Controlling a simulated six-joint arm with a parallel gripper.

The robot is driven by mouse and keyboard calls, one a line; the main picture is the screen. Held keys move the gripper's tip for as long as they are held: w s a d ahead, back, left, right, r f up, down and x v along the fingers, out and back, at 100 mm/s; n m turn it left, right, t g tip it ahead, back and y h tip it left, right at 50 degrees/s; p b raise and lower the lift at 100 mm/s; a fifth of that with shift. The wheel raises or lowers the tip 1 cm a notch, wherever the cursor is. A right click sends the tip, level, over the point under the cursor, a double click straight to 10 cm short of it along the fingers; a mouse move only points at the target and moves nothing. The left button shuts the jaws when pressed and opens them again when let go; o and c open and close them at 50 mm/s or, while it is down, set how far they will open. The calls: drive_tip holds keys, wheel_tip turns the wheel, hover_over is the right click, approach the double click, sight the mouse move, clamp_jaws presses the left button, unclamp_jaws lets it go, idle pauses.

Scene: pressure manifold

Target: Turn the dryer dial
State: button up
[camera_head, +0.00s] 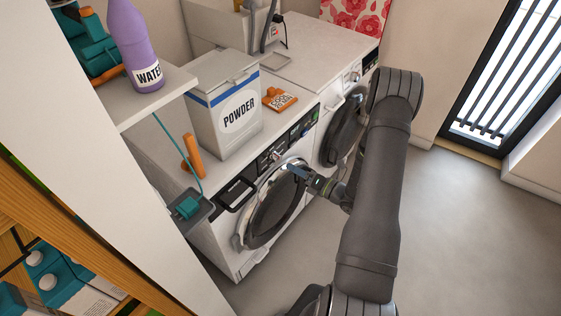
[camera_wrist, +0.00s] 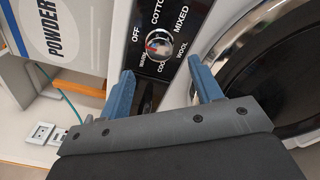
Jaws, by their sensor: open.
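A round silver dial (camera_wrist: 158,45) sits on a black panel in the wrist view, ringed by the labels OFF, COTTON, MIXED, WOOL, COOL and WARM. The same dial shows small on the front panel of the near white machine (camera_head: 277,156) in the head view. My gripper (camera_wrist: 160,68) has its two blue fingers apart, with the dial seen between and just beyond their tips. No contact with the dial shows. In the head view my gripper (camera_head: 300,172) is in front of the near machine's round door (camera_head: 275,205). No label tells which machine is the dryer.
A white POWDER box (camera_head: 225,105) stands on the near machine, with an orange item (camera_head: 274,97) beside it. A second white machine (camera_head: 300,50) stands farther back. A purple WATER bottle (camera_head: 132,45) is on a shelf at left. Grey floor (camera_head: 450,230) is clear at right.

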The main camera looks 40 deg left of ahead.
sight(279, 161)
drive_tip(key=a, duration=0.7)
drive_tip(key=shift+s, duration=0.2)
drive_tip(key=shift+c, duration=0.5)
drive_tip(key=c, duration=0.9)
